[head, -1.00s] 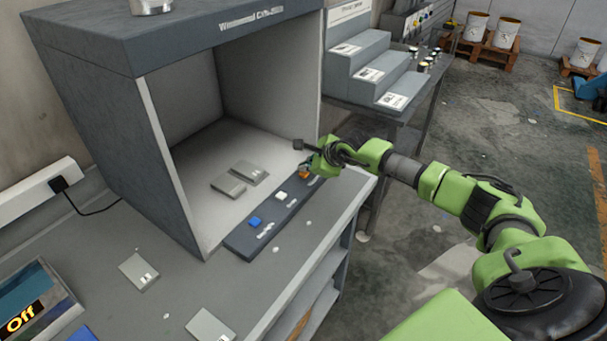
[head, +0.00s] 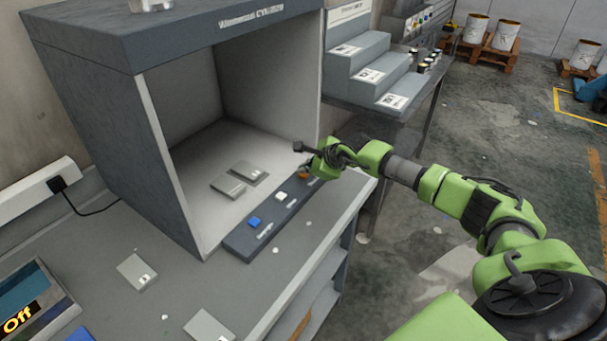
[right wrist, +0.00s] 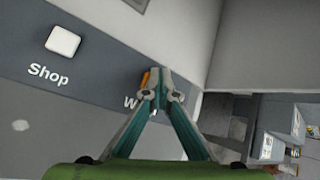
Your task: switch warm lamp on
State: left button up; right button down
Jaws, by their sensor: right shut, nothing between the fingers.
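The light booth (head: 180,230) has a dark switch strip (head: 240,242) along its front edge. On the strip are a blue button (head: 254,222), a white button (head: 281,196) and an orange button (head: 303,174). In the right wrist view the white button (right wrist: 63,40) is labelled "Shop". The orange button (right wrist: 146,79) is partly hidden behind the fingers, and its label shows only a "W". My right gripper (right wrist: 162,84) is shut and empty, its tips right at the orange button; I cannot tell whether they touch it. My left gripper is not in view.
Two grey sample panels (head: 228,186) lie inside the booth. A display (head: 30,305) at lower left reads "Off". More panels (head: 136,271) lie on the bench. A stepped stand (head: 360,65) is behind the booth, to the right.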

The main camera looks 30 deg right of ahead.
jog(key=shift+r+p, duration=0.35)
jog(key=shift+r, duration=0.55)
notch_tip(320, 180, up, 6)
jog(key=shift+p, duration=1.25)
jog(key=shift+a, duration=0.1)
